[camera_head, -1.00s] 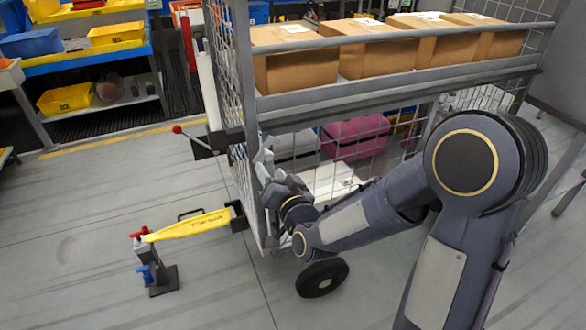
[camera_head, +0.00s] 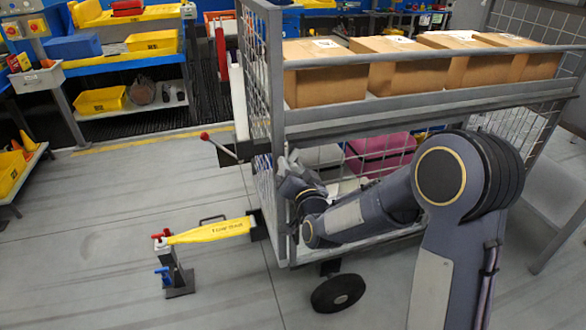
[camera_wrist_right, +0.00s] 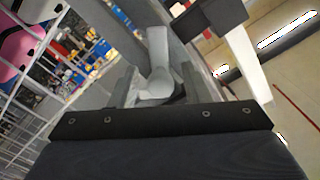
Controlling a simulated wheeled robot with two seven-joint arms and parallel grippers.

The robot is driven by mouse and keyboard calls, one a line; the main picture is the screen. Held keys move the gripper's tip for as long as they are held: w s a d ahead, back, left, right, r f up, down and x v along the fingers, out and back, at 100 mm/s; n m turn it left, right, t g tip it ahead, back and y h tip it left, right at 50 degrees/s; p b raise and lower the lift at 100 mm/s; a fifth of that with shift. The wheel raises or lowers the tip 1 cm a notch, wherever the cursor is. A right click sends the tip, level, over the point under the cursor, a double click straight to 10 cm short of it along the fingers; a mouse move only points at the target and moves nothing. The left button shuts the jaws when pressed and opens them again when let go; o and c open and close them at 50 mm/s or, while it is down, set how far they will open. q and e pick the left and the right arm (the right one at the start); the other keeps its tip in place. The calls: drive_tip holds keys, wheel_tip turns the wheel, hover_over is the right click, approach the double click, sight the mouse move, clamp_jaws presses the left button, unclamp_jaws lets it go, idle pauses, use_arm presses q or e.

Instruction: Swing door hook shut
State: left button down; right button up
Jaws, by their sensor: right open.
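The door hook appears to be the light grey bent piece (camera_wrist_right: 157,62) in the right wrist view, beside the cart's grey post. My right gripper (camera_wrist_right: 158,92) is open, with one finger on each side of the grey piece's lower end. I cannot tell whether the fingers touch it. In the head view my right gripper (camera_head: 287,172) is at the inner side of the cart's front left post (camera_head: 277,110), below the upper shelf; the hook is mostly hidden there. My left gripper is not in view.
The wire cage cart (camera_head: 430,103) carries several cardboard boxes (camera_head: 325,88) on its upper shelf. A red-knobbed lever (camera_head: 222,146) sticks out left of the post. A yellow bar (camera_head: 210,232) on a floor stand (camera_head: 178,270) reaches the cart.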

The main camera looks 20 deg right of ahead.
clamp_jaws()
drive_tip(key=shift+f+b, duration=0.15)
drive_tip(key=shift+b, duration=0.35)
drive_tip(key=shift+d+f+m+b, duration=0.25)
drive_tip(key=shift+f+m+b, duration=0.2)
drive_tip(key=shift+m+b, duration=1.95)
drive_tip(key=shift+d+f+m+b, duration=0.35)
drive_tip(key=shift+m+b, duration=1)
drive_tip(key=shift+b, duration=2.2)
drive_tip(key=shift+d+f+m+b, duration=0.15)
drive_tip(key=shift+f+m+b, duration=0.35)
drive_tip(key=shift+m+b, duration=1.9)
drive_tip(key=shift+n+b, duration=0.55)
drive_tip(key=shift+b, duration=0.05)
